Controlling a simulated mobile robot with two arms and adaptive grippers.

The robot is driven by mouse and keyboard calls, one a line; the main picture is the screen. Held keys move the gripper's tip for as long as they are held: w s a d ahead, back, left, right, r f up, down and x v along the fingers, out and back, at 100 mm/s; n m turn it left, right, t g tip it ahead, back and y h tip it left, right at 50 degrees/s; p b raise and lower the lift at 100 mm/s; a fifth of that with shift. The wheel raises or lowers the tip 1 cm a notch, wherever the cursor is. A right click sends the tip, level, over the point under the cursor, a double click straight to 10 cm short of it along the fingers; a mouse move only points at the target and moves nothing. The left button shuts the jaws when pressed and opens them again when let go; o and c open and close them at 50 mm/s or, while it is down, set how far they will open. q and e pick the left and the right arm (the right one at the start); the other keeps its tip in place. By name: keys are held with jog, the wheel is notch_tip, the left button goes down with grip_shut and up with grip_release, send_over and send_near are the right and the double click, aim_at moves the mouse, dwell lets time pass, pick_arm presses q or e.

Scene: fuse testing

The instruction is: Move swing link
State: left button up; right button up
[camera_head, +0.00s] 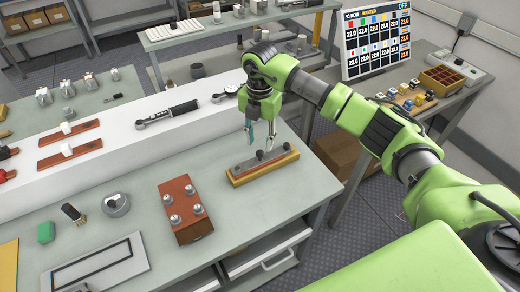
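My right gripper (259,140) points down from the green arm, over the table's right part. Its two fingers stand apart with a gap between them, and I see nothing held. Just below the fingertips is a long grey bar (246,166) with small studs, lying on a yellow-brown wooden block (268,170). This bar may be the swing link, but I cannot tell for sure. Whether the fingertips touch it is unclear. My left gripper is not in view.
A red-brown block with metal knobs (186,212) stands left of the wooden block. Torque wrenches (166,114) lie on the white raised shelf behind.

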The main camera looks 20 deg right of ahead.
aim_at(260, 153)
notch_tip(260, 153, up, 6)
jog(key=shift+f, duration=0.25)
